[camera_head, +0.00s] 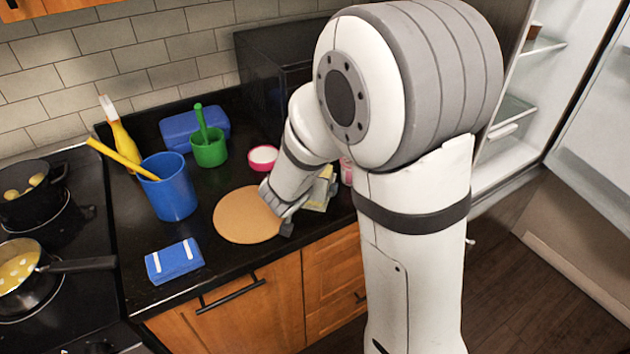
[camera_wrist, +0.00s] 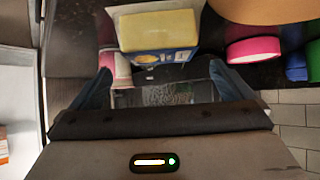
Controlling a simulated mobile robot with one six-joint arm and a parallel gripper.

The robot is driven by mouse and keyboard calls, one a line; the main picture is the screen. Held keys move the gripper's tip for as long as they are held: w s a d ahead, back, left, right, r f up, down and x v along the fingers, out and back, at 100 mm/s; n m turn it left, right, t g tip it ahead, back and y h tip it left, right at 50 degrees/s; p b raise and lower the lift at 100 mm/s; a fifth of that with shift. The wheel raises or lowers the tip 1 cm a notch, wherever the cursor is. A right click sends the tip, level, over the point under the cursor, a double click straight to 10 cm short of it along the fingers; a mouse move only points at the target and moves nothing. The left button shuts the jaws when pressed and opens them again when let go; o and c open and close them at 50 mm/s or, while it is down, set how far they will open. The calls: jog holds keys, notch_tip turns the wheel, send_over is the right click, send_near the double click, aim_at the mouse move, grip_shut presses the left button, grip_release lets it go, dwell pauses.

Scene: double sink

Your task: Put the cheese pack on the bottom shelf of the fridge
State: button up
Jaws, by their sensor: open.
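The cheese pack (camera_wrist: 158,30), a yellow block with a blue and white lower part, shows at the top of the wrist view, just beyond my open fingers. In the head view a pale yellow piece of it (camera_head: 318,194) shows on the black counter, partly hidden behind my arm. My gripper (camera_wrist: 165,82) is open with nothing visible between the fingers. In the head view my gripper (camera_head: 284,212) is low over the counter by the round board. The fridge (camera_head: 508,160) stands open at the right; its lower shelves show, partly hidden by my arm.
A round tan board (camera_head: 245,217), a pink bowl (camera_head: 263,158), a green cup (camera_head: 209,150) and a blue cup (camera_head: 168,188) stand on the counter. A blue folded cloth (camera_head: 175,261) lies at the front. A pan (camera_head: 22,275) sits on the stove. The fridge door (camera_head: 598,130) is swung open.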

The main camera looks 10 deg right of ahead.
jog(key=x, duration=0.3)
jog(key=b+x, duration=0.1)
jog(key=x, duration=0.3)
jog(key=shift+w+r, duration=0.2)
jog(key=shift+c, duration=0.4)
jog(key=shift+r, duration=0.15)
jog(key=c, duration=1.2)
